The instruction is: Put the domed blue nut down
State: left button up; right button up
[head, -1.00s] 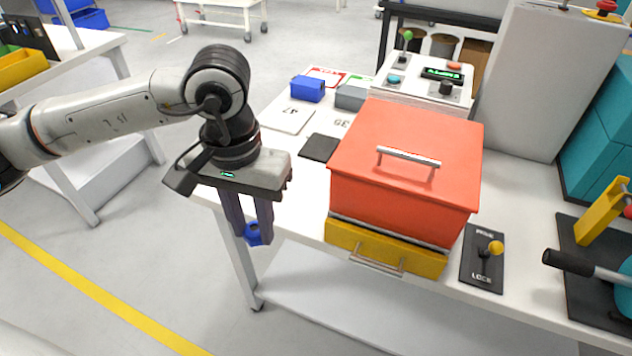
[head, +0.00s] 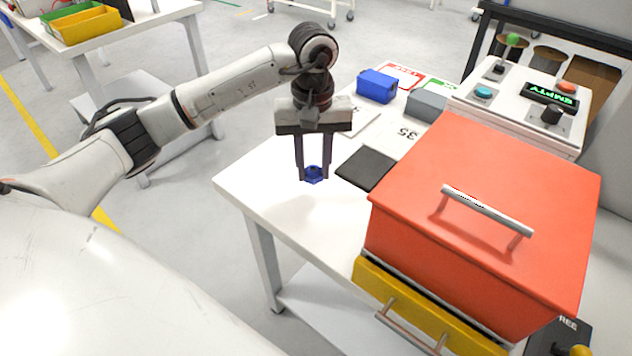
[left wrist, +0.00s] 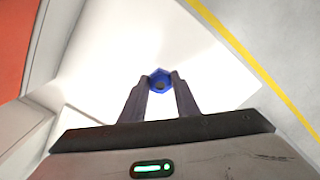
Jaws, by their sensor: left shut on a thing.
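The blue nut (head: 314,175) is held between the fingertips of my left gripper (head: 313,174), over the left part of the white table (head: 262,190). In the left wrist view the nut (left wrist: 160,80) sits at the tips of the two dark fingers (left wrist: 161,84), with a dark round middle facing the camera. White tabletop shows behind it. I cannot tell how high above the table it is. My right gripper is not in view.
A red box with a lid handle (head: 490,205) and a yellow drawer (head: 425,305) stands to the right. A black pad (head: 366,168), a blue block (head: 377,86) and a grey block (head: 427,104) lie behind. The table's left front part is clear.

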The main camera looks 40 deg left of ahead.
aim_at(314, 195)
pick_arm(q)
jog(key=shift+f, duration=2.6)
jog(key=o, duration=1)
notch_tip(314, 195, up, 12)
jog(key=shift+r, duration=0.2)
